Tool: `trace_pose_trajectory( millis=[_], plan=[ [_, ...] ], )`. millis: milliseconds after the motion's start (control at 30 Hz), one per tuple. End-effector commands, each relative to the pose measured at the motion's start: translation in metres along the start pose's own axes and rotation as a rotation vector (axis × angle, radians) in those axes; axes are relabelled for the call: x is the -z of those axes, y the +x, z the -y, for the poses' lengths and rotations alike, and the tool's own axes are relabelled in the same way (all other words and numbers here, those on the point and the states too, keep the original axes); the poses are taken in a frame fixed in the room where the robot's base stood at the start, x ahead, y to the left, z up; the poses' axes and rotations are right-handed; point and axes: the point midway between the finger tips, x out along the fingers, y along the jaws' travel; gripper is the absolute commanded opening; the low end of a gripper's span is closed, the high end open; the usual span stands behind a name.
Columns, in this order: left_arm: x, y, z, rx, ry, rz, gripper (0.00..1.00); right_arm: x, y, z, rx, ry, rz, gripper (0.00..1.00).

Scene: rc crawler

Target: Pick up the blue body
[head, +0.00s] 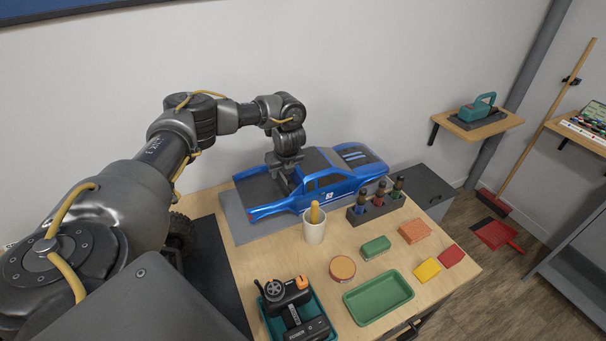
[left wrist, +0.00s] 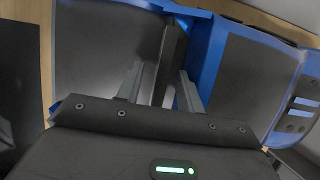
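The blue body (head: 329,189), a pickup-shaped shell with dark windows and a dark bed, lies on a grey mat (head: 236,217) on the table. My left gripper (head: 284,181) reaches down from above at its bed, just behind the cab. In the left wrist view, the gripper's two grey fingers (left wrist: 160,88) stand on either side of a dark upright part of the blue body (left wrist: 208,50). Whether they press on it cannot be told, and the tips are partly hidden. My right gripper is not in view.
A cup with a yellow-handled tool (head: 314,232) and a rack of small bottles (head: 376,208) stand close in front of the body. A green tray (head: 379,298), a teal bin holding a transmitter (head: 270,328) and small coloured blocks fill the nearer table. The wall is close behind.

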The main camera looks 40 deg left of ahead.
Motion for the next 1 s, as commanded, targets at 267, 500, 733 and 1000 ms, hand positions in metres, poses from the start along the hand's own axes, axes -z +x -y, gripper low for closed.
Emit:
trace_pose_trajectory(
  millis=[267, 500, 733, 1000],
  plan=[
    [0.0002, 0.0004, 0.0000, 0.000, 0.000, 0.000, 0.36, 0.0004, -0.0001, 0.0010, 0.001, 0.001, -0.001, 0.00],
    [0.0002, 0.0004, 0.0000, 0.000, 0.000, 0.000, 0.05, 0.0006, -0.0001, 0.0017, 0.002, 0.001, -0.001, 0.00],
    [-0.0003, -0.0001, 0.0002, 0.001, -0.001, 0.000, 0.00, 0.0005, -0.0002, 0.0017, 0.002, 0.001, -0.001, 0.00],
    [-0.0019, -0.0035, 0.0007, 0.003, -0.001, 0.001, 0.00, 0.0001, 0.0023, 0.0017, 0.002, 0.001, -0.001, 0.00]
  ],
)
